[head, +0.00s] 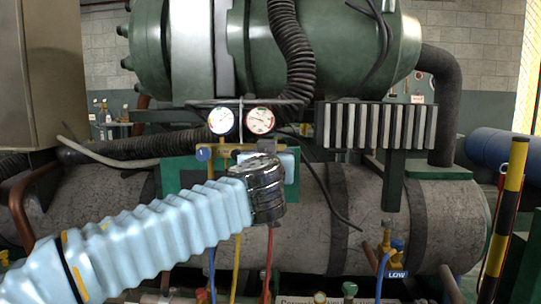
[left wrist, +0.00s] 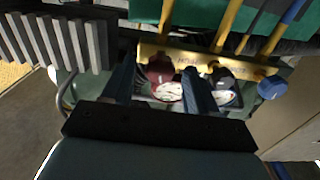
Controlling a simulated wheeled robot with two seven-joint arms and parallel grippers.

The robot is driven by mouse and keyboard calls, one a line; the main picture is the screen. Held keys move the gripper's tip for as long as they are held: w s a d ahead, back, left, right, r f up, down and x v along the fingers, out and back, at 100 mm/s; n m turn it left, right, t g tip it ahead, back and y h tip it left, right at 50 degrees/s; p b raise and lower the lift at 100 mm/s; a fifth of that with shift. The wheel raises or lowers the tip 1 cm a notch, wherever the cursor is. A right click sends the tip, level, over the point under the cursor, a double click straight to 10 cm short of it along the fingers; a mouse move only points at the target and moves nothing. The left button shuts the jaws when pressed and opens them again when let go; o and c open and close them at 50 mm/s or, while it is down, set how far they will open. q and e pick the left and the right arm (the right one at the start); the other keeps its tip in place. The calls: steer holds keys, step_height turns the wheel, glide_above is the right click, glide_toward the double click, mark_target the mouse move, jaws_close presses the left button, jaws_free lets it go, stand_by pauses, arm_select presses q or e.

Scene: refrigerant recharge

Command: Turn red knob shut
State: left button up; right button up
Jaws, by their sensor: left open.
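The red knob (left wrist: 160,66) sits at the end of the brass manifold bar (left wrist: 195,61) in the left wrist view, which is seen upside down. My left gripper (left wrist: 160,75) is open, and its two dark fingers reach toward the manifold. The red knob appears between the fingertips; I cannot tell whether they touch it. In the head view my left arm's dark wrist (head: 266,190) hides the red knob and the fingers. Two round gauges (head: 221,121) (head: 260,121) stand above the manifold. A blue knob (head: 203,154) is at its left end. My right gripper is not in view.
Yellow, blue and red hoses run down from the manifold. A ribbed grey block (head: 360,125) stands to the right, with a green tank (head: 330,50) above and a grey tank (head: 375,195) behind. A brass valve with a LOW tag (head: 396,274) is at lower right.

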arm_select(q)
steer(key=c, duration=1)
steer(key=shift+c, duration=0.2)
steer(key=shift+f, duration=0.1)
steer(key=shift+d+f+m+b, duration=0.1)
steer(key=shift+m+b, duration=0.25)
steer(key=shift+m, duration=4.7)
steer(key=shift+d+f+m+b, duration=0.1)
steer(key=shift+m+b, duration=0.25)
steer(key=shift+m, duration=4.7)
